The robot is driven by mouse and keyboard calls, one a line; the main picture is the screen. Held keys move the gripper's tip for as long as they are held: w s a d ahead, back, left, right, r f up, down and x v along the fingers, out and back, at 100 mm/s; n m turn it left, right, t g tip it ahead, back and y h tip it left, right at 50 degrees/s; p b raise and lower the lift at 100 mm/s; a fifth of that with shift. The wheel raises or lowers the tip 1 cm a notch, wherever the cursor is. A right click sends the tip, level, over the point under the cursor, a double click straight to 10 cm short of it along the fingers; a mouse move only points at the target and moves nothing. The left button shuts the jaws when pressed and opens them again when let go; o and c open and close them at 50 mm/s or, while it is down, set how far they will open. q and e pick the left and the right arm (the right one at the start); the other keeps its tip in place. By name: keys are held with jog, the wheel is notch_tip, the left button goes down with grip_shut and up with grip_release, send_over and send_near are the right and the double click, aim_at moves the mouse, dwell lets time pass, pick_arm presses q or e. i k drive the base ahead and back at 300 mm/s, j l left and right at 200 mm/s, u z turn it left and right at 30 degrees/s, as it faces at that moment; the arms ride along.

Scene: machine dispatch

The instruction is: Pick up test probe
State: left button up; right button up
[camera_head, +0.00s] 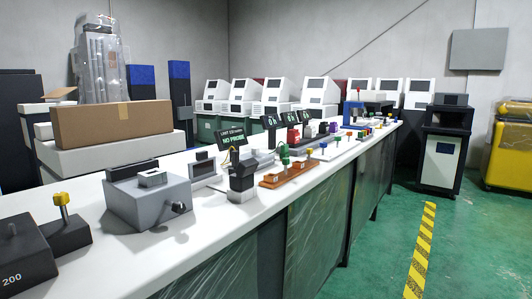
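No gripper of mine shows in the head view. I cannot tell for sure which thing is the test probe. A yellow-topped metal pin (63,207) stands upright in a dark block (67,235) at the front left of the long white bench. Farther along, a green-topped piece (285,155) stands on a brown wooden stand (287,174), with small orange pieces near it. A small black display (234,139) with green text reading "NO PROBE" stands above a black and grey device (241,180).
A grey metal box (148,198) with a side knob sits on the white bench (130,262). A dark block marked 200 (22,262) is at the front left corner. A cardboard box (112,123) is behind.

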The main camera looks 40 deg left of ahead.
aim_at(235, 154)
jog(key=i, duration=2.5)
jog(key=i+u, duration=0.2)
jog(key=u, duration=0.2)
jog(key=i+l+u, duration=0.1)
jog(key=i+u, duration=0.15)
jog(key=u, duration=0.15)
jog(key=i+l+u, duration=0.15)
jog(key=u, duration=0.25)
jog(key=i+l+u, duration=0.2)
jog(key=u, duration=0.2)
